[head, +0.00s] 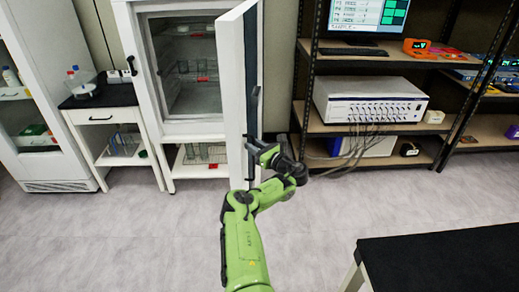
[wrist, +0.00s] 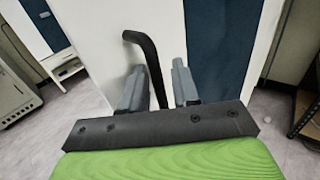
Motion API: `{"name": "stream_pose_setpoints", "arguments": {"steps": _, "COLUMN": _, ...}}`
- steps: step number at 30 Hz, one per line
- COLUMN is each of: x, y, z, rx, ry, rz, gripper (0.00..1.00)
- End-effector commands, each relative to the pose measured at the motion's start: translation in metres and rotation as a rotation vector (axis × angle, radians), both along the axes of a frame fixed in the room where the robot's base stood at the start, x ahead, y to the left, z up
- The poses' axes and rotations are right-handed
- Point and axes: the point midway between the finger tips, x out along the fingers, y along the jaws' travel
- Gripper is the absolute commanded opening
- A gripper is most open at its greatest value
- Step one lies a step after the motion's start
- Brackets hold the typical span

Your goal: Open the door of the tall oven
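The tall oven (head: 146,75) stands at the back left of centre in the head view, with shelves and glassware visible inside. Its white door (head: 232,85) is swung wide open toward me, seen nearly edge-on. A long black handle (head: 253,108) runs down the door's outer face. My gripper (head: 257,153) is at the lower part of this handle. In the wrist view the bent black handle (wrist: 143,45) passes between my two grey fingers (wrist: 160,85). The fingers stand apart, with a gap showing between the handle and the right finger. The handle's lower end is hidden behind my gripper.
A black-topped side table (head: 100,97) and a glass-front cabinet (head: 40,100) stand left of the oven. A shelf rack with a white instrument (head: 365,100) and hanging cables is on the right. A black table (head: 440,262) fills the lower right. The floor between is clear.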

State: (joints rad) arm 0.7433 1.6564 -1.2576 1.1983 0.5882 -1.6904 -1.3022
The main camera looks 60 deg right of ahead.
Motion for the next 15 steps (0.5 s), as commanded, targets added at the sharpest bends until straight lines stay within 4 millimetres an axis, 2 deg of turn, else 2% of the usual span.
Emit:
{"name": "stream_pose_setpoints", "arguments": {"steps": 4, "x": -0.026, "y": 0.005, "z": 0.002, "rx": 0.002, "ry": -0.003, "rz": -0.009, "gripper": 0.30}}
{"name": "stream_pose_setpoints", "arguments": {"steps": 10, "x": -0.079, "y": 0.021, "z": 0.001, "rx": 0.001, "ry": -0.002, "rz": -0.007, "gripper": 0.30}}
{"name": "stream_pose_setpoints", "arguments": {"steps": 15, "x": -0.080, "y": 0.021, "z": 0.008, "rx": 0.000, "ry": 0.004, "rz": 0.005, "gripper": 0.30}}
